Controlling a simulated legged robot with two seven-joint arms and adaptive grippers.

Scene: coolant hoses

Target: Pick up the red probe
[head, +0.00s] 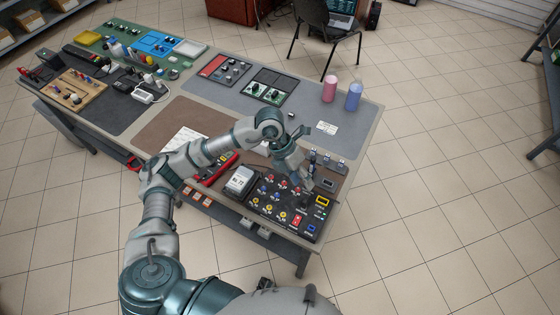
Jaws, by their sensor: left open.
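My left gripper (312,190) is open, with its fingers pointing down over the right part of a black panel (262,208). The panel carries rows of red, blue and yellow jacks. A grey meter (240,181) stands at the panel's left edge, to the left of my gripper. I cannot single out the red probe: it is too small to tell from the red jacks, or it is hidden behind my arm and gripper. I see nothing clearly between the fingers. My right gripper is not in view.
A pink bottle (329,90) and a blue bottle (353,97) stand at the table's right end, beyond my arm. A red tray (217,170) lies partly behind my forearm. Boards and parts crowd the table's far left. The grey mat (300,114) has free room.

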